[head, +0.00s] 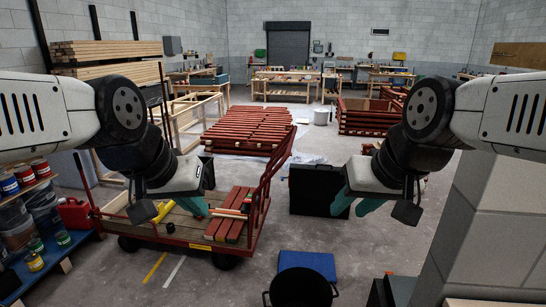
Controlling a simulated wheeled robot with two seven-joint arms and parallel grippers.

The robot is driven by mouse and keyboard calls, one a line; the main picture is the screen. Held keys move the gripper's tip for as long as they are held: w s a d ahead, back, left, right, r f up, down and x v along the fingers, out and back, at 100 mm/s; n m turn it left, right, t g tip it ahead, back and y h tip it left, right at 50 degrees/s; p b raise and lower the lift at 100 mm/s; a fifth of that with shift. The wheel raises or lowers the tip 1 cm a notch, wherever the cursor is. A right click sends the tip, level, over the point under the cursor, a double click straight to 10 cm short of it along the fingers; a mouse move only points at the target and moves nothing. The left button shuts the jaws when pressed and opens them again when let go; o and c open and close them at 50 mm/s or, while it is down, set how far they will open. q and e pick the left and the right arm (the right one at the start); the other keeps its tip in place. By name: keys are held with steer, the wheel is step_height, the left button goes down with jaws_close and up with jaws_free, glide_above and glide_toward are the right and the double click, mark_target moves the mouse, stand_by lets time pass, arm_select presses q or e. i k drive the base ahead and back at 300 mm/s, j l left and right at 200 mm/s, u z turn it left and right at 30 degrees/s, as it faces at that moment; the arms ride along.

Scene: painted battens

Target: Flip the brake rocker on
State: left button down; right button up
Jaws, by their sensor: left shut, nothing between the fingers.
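A red flatbed cart (180,238) with a wooden deck stands at left centre. I cannot make out a brake rocker for certain; a small black block (141,212) sits at the deck's left side with a yellow piece (163,211) beside it. My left gripper (196,207) has teal fingers, is shut and empty, and appears over the cart's deck, right of the yellow piece. My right gripper (356,205) has its teal fingers apart and empty, in front of a black panel-like box (315,190). It is well right of the cart.
Red battens (232,221) lie on the cart's right end, beside its tall red handle (276,165). A paint shelf (30,185) is at left. A blue block (307,264) and black bucket (300,289) stand in front. A grey block pillar (480,230) is at right.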

mark_target(248, 199)
steer(key=i+z, duration=0.2)
steer(key=i, duration=0.4)
steer(key=i+j+z, duration=0.25)
steer(key=i, duration=0.4)
steer(key=l, duration=0.1)
